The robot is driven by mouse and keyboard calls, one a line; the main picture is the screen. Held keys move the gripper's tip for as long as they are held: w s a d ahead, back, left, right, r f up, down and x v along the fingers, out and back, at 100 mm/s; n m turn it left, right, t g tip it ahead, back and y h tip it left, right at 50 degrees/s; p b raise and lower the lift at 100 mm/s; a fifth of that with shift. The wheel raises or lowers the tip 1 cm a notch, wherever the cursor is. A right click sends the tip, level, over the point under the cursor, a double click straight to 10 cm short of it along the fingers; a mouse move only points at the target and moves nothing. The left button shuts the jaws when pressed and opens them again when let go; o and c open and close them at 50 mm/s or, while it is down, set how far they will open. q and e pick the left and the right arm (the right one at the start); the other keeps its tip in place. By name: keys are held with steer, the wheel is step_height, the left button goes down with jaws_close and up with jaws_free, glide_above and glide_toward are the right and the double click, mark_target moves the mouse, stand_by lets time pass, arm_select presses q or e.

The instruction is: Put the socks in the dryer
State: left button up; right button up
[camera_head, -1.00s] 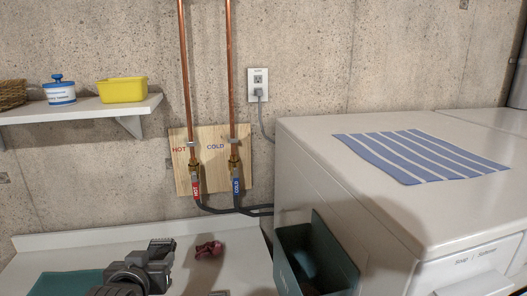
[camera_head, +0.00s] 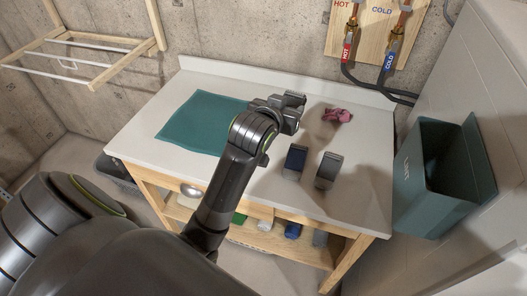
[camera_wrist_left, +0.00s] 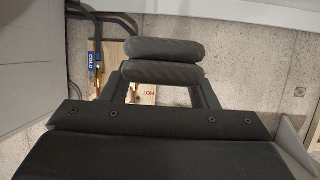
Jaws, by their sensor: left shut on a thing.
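My left gripper (camera_head: 285,110) is above the back of the white worktop (camera_head: 240,85). It is shut on a dark grey folded bundle (camera_head: 294,99) that looks like socks. In the left wrist view the bundle (camera_wrist_left: 165,50) shows as two ribbed rolls spanning between the fingers. The dryer cannot be made out for sure. My right gripper is out of view.
A teal lint bin (camera_head: 425,185) hangs on the side of a white machine (camera_head: 470,80) at the right. A teal cloth (camera_head: 200,122) lies flat on the worktop. A wooden wall rack (camera_head: 85,60) is at upper left. Hot and cold pipes (camera_head: 390,58) are on the back wall.

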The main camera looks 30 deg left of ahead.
arm_select(q)
steer(key=s+a+f+p, duration=0.1)
steer(key=a+f, duration=0.6)
steer(key=f, duration=0.3)
steer(key=shift+a+n+y, duration=0.15)
steer(key=shift+n+y, duration=0.25)
steer(key=shift+s+f, duration=0.1)
steer(key=shift+f, duration=0.05)
step_height(320, 180, down, 6)
steer(key=shift+f+p, duration=0.2)
steer(key=shift+p, duration=0.2)
steer(key=shift+f+p, duration=0.45)
steer(key=shift+f, duration=1.05)
steer(key=shift+f, duration=0.35)
steer(key=o, duration=1)
steer(key=shift+r, duration=0.1)
